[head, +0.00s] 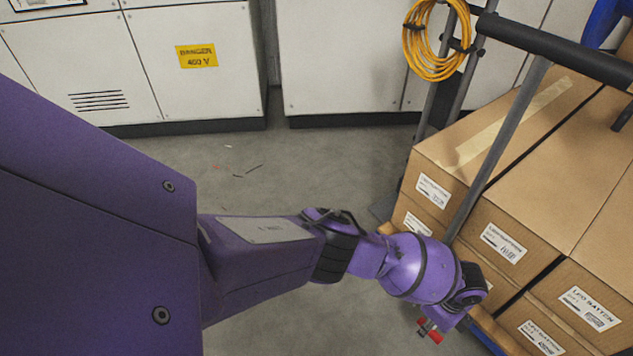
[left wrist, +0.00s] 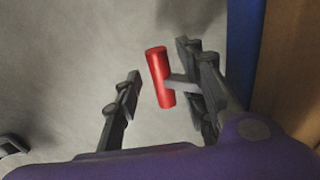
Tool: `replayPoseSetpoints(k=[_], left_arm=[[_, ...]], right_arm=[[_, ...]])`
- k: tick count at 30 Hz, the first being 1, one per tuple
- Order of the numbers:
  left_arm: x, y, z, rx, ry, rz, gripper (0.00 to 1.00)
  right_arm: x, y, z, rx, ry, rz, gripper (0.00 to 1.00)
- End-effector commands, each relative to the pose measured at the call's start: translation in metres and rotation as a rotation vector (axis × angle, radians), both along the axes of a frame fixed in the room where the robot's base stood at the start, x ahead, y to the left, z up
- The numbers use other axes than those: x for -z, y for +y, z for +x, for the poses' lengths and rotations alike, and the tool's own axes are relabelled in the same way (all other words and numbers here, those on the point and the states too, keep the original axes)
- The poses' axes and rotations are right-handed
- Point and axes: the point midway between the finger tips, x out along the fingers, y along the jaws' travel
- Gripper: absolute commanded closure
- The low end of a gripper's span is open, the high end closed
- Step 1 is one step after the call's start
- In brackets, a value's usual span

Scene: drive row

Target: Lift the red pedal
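The red pedal (left wrist: 161,78) is a short red bar on a grey stem. In the left wrist view it lies between the two fingers of my left gripper (left wrist: 158,66), with the stem running toward the right finger. The fingers stand apart, with a visible gap between the left finger and the bar; whether the right finger touches the stem I cannot tell. In the head view a bit of the red pedal (head: 430,331) shows below my purple left wrist, low beside the cart. The wrist hides most of the gripper there. My right gripper is not in view.
A cart loaded with cardboard boxes (head: 590,190) stands at the right, with a dark push bar (head: 560,50) and a coiled orange cable (head: 430,40). Its blue deck edge (head: 488,337) shows low down. White cabinets (head: 200,90) line the back. The grey floor between is mostly clear.

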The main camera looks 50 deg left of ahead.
Motion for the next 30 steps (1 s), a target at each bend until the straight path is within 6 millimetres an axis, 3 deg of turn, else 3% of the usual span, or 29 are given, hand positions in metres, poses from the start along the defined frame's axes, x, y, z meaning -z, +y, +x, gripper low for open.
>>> replayPoseSetpoints(k=[10, 19, 30], left_arm=[[0.0036, -0.0007, 0.0028, 0.001, -0.006, 0.0, 0.62], [0.0037, -0.0007, 0.0025, 0.001, -0.005, 0.0, 1.0], [0.0017, -0.001, 0.0042, -0.003, 0.021, 0.004, 1.0]], right_arm=[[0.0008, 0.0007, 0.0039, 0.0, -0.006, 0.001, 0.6], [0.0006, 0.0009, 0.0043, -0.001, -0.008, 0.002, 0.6], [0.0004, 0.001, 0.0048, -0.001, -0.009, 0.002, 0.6]])
